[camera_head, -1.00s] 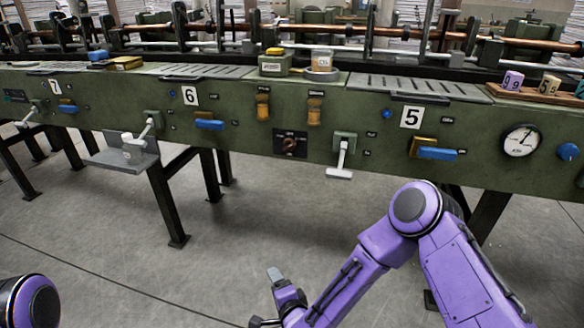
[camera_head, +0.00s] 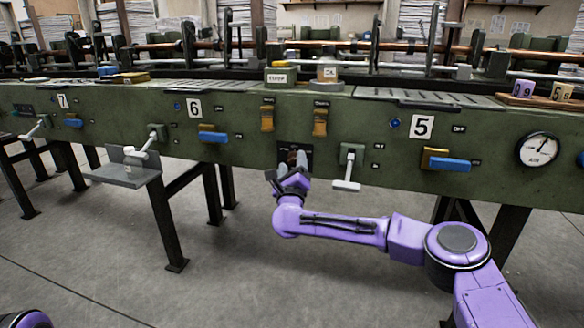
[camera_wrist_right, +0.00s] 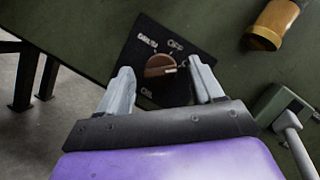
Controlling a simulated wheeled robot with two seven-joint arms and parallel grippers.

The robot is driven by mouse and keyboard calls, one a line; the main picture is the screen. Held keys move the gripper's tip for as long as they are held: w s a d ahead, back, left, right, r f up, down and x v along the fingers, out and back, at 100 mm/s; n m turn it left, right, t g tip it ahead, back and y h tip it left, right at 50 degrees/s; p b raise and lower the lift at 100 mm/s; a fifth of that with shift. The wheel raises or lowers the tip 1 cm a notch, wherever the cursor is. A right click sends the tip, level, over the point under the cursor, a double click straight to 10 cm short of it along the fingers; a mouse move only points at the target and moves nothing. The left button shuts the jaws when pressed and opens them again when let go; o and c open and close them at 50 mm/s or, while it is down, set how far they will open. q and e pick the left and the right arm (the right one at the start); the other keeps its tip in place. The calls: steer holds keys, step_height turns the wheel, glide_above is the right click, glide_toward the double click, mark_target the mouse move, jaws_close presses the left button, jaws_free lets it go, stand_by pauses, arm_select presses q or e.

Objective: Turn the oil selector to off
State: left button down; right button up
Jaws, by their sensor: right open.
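The oil selector appears to be the round brown knob (camera_wrist_right: 160,66) on a black square plate (camera_wrist_right: 176,95) with pale markings around it, too blurred to read surely. In the head view the plate (camera_head: 294,147) is on the green front panel, and the knob is hidden behind my gripper. My right gripper (camera_head: 292,160) is open in front of the plate. In the right wrist view its two grey fingers (camera_wrist_right: 160,72) are on either side of the knob, with visible gaps; I cannot tell the remaining depth. My left gripper is out of view.
A white-handled lever (camera_head: 347,175) is just right of my right gripper; it also shows in the wrist view (camera_wrist_right: 290,130). Brown handles (camera_head: 267,118) (camera_head: 320,121) sit above the plate. A blue handle (camera_head: 449,164) is farther right. The floor in front is open.

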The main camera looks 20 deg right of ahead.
steer(key=c, duration=1.1)
steer(key=shift+o, duration=0.2)
steer(key=shift+r+n+y+p, duration=0.3)
steer(key=shift+n+y+p, duration=0.1)
steer(key=shift+n+p, duration=0.55)
steer(key=n+y+p, duration=0.1)
steer(key=n+p, duration=0.2)
steer(key=n+g+y+p, duration=0.1)
steer(key=n+p, duration=0.2)
steer(key=p, duration=0.1)
steer(key=shift+r+n+g, duration=0.2)
steer(key=shift+n+g, duration=0.05)
steer(key=shift+g, duration=0.05)
steer(key=shift+d+f+n+g+y+p, duration=0.15)
steer(key=shift+n+g+y+p, duration=0.3)
steer(key=shift+n+p, duration=1.05)
steer(key=shift+f, duration=0.1)
steer(key=o, duration=1.1)
steer(key=shift+c, duration=0.2)
